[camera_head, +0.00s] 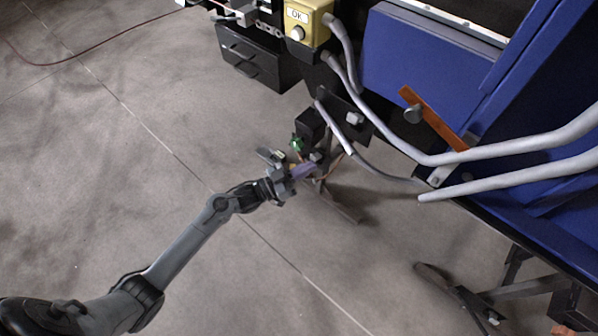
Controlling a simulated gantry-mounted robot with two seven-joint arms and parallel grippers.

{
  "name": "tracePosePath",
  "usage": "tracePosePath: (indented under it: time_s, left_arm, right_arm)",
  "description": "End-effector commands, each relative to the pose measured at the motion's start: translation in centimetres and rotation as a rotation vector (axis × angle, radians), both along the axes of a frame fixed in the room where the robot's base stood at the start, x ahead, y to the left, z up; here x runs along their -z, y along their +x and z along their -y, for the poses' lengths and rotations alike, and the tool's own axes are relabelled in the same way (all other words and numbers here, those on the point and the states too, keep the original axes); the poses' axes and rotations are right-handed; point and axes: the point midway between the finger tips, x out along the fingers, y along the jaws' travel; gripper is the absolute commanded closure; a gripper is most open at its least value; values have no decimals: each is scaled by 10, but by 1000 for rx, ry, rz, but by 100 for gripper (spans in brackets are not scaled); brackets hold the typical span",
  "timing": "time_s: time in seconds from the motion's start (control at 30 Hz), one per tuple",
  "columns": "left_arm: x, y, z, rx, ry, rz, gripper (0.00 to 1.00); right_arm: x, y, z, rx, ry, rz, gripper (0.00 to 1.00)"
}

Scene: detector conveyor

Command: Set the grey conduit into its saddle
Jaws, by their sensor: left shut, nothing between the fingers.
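Several grey conduits run along the blue machine, and I cannot tell for sure which is the task's. One grey conduit (335,127) slants down from the black bracket toward the lower right. Another (510,178) lies along the machine's lower edge, its left end showing. No saddle can be told apart with certainty; a dark bracket plate (357,118) with a light knob stands beside the slanting conduit. My left gripper (299,170) reaches in from the lower left, below and left of that conduit. It is shut and empty, apart from the conduit in the picture. My right gripper is out of view.
An orange lever (433,118) sits on the blue machine (420,58). Dark drawers (252,55) and metal support legs (335,203) are nearby.

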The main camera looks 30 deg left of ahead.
Motion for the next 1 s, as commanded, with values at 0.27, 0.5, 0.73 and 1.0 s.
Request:
tracePosePath:
  time_s: [0.27, 0.5, 0.73, 1.0]
  left_arm:
    - [-10, 43, 30, 1, -2, 3, 100]
    - [-15, 67, 46, 0, 0, 0, 100]
    - [-18, 76, 53, 0, 0, 0, 100]
    - [-18, 77, 53, 0, 1, -1, 100]
  right_arm:
    - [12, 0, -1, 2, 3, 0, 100]
    - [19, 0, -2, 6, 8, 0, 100]
    - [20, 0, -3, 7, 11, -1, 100]
    - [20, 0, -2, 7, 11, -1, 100]
